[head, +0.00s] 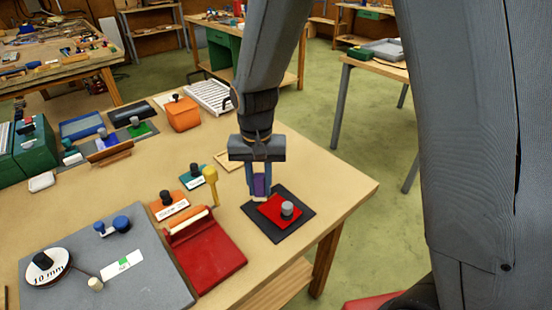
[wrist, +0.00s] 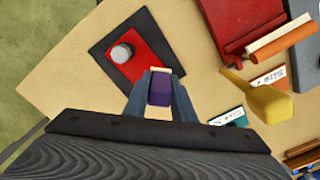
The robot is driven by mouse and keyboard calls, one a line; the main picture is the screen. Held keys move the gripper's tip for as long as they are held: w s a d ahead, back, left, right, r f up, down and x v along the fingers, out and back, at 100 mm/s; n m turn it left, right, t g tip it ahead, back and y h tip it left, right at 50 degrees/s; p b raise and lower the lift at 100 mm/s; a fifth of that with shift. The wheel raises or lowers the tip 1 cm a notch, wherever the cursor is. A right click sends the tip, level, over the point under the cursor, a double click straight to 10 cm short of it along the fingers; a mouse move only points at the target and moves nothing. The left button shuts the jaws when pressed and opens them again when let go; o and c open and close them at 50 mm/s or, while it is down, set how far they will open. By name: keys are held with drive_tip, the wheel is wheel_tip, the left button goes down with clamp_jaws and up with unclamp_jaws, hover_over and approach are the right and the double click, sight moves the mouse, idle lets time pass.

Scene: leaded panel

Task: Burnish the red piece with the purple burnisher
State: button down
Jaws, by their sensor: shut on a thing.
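The red piece (head: 271,212) lies flat on a dark mat (head: 259,226) near the table's right corner, with a grey knob (head: 287,208) on it. The red piece also shows in the wrist view (wrist: 138,72). My gripper (head: 259,186) is shut on the purple burnisher (head: 261,184), which points down at the back left edge of the red piece. In the wrist view the purple burnisher (wrist: 160,92) sits between the fingers, its pale tip close to the red piece's edge. I cannot tell whether the tip touches it.
A yellow tool (head: 211,182) stands left of my gripper, beside a red tray with a roller (head: 212,262). A grey board (head: 150,278) lies at front left. An orange box (head: 183,114) and a white ribbed tray (head: 209,97) stand farther back. The table's right edge is close to the mat.

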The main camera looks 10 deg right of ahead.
sight(259, 176)
drive_tip(key=shift+r+p, duration=1.5)
drive_tip(key=shift+r, duration=0.5)
